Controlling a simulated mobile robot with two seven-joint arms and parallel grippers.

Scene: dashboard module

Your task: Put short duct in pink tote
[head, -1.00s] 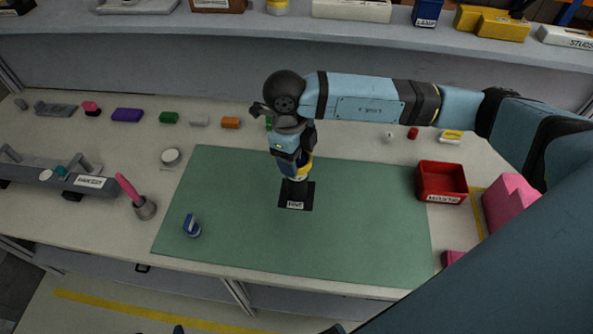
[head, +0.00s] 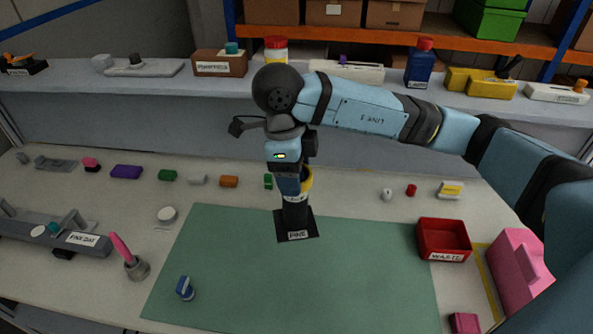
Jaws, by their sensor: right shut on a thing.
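My right gripper (head: 295,199) points down over the far edge of the green mat and is shut on a black piece with a wide flared base and a small white label, which looks like the short duct (head: 295,224). The duct hangs upright and appears to be a little above the mat. Its upper part is hidden by the gripper. The pink tote (head: 512,268) stands at the right end of the bench, partly covered by my right arm. My left gripper is not in view.
A red waste bin (head: 443,241) stands between the mat and the tote. A blue object (head: 185,288) lies on the mat (head: 330,285). A pink-handled tool (head: 130,260) stands at left. Several small blocks line the back. A loaded shelf (head: 210,85) runs behind.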

